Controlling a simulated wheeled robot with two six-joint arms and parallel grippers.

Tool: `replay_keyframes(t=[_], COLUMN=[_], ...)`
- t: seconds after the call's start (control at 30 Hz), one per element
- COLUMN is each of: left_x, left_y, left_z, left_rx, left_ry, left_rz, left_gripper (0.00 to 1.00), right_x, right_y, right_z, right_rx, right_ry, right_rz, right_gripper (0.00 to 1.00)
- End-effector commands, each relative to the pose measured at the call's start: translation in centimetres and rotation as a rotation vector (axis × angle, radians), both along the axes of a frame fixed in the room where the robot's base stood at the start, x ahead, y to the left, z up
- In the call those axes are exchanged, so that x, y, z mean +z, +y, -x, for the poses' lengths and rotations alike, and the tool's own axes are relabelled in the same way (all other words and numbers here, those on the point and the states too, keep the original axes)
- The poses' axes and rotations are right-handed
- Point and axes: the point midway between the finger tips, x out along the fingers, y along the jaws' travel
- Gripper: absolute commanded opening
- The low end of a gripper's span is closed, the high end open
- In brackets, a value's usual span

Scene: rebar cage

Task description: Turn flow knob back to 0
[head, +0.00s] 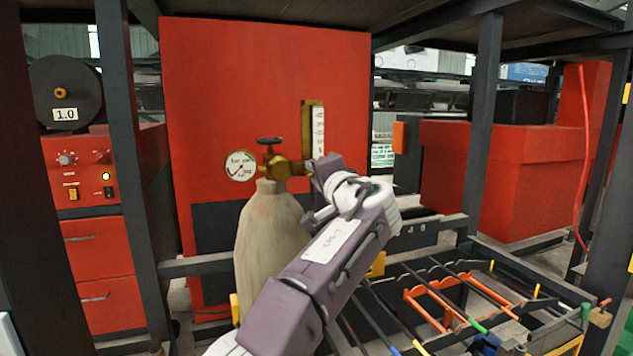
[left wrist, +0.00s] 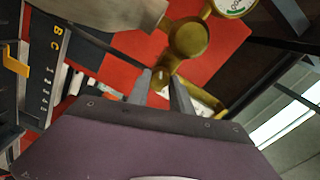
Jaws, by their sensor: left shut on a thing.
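A grey-tan gas cylinder (head: 268,240) stands before a red cabinet. A brass regulator (head: 277,167) sits on its top, with a round white gauge (head: 240,166) at its left and an upright brass flow tube (head: 313,130) with a white scale at its right. My left gripper (head: 314,178) reaches the regulator's right side, below the tube. In the left wrist view, my left gripper's two fingers (left wrist: 162,88) are closed around the small flow knob (left wrist: 161,76) on the brass body (left wrist: 188,38). The knob's setting is not readable. My right gripper is out of view.
A dark valve handwheel (head: 269,141) tops the regulator. Dark posts (head: 128,150) frame the bay. A rack with several coloured rods (head: 450,300) lies at the lower right. A wire spool (head: 66,92) labelled 1.0 stands on a red unit at the left.

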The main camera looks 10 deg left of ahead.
Motion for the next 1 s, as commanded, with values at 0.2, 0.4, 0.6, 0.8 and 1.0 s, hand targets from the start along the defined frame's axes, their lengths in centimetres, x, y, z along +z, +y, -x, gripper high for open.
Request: replay_keyframes(t=[0.2, 0.4, 0.6, 0.8, 1.0], left_x=[-0.28, -0.26, -0.21, -0.17, -0.17], left_y=[0.02, 0.01, 0.0, 0.01, -0.01], left_z=[-0.02, -0.05, -0.05, -0.04, -0.04], left_rx=[0.002, 0.001, 0.001, 0.001, 0.001], left_ry=[-0.085, -0.141, -0.171, -0.182, -0.183], left_rz=[0.131, 0.215, 0.261, 0.278, 0.28], left_gripper=[0.0, 0.0, 0.0, 0.0, 0.0], right_x=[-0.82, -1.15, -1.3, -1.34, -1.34], right_y=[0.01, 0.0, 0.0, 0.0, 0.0], right_z=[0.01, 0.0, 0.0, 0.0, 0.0], right_rx=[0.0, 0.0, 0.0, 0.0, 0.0], right_ry=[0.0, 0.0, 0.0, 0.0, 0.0], right_rz=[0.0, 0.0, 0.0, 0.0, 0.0], right_gripper=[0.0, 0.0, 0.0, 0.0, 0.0])
